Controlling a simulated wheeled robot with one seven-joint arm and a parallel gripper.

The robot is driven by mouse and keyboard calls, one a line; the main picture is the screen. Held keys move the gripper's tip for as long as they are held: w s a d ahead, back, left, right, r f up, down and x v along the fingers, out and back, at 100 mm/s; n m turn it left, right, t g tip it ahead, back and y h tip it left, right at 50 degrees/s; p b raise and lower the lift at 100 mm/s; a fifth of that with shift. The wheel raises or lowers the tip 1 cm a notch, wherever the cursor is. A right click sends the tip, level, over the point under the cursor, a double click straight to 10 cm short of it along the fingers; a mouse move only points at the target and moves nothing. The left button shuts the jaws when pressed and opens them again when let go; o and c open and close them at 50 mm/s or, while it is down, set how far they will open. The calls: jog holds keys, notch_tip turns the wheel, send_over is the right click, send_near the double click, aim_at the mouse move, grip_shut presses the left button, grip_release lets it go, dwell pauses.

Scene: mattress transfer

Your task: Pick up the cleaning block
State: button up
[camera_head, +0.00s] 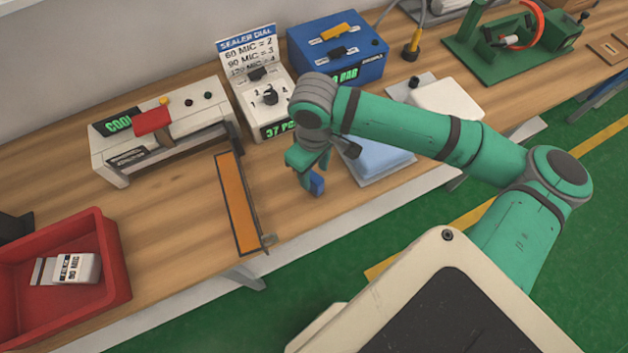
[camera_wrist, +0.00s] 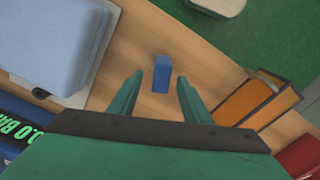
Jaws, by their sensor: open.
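The cleaning block appears to be the small blue block (camera_head: 317,184) on the wooden bench, near its front edge. In the wrist view the blue block (camera_wrist: 161,74) lies ahead of and roughly between my gripper's fingers, with a gap on each side. My gripper (camera_head: 308,178) is open and empty, close above the block in the head view. In the wrist view its two green fingers (camera_wrist: 158,98) are spread apart. Part of the block is hidden behind a finger in the head view.
An orange strip (camera_head: 238,203) of the sealer (camera_head: 170,140) lies left of the block. A light blue padded item (camera_head: 375,158) lies right of it on a plate. A red tray (camera_head: 118,255) stands at the left. A sealer dial box (camera_head: 262,100) and blue box (camera_head: 350,62) stand behind.

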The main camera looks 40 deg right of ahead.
aim_at(314, 177)
jog(key=shift+s+a+f, duration=0.1)
jog(key=shift+f, duration=2.6)
jog(key=shift+c, duration=0.4)
grip_shut()
jog(key=shift+r, duration=0.1)
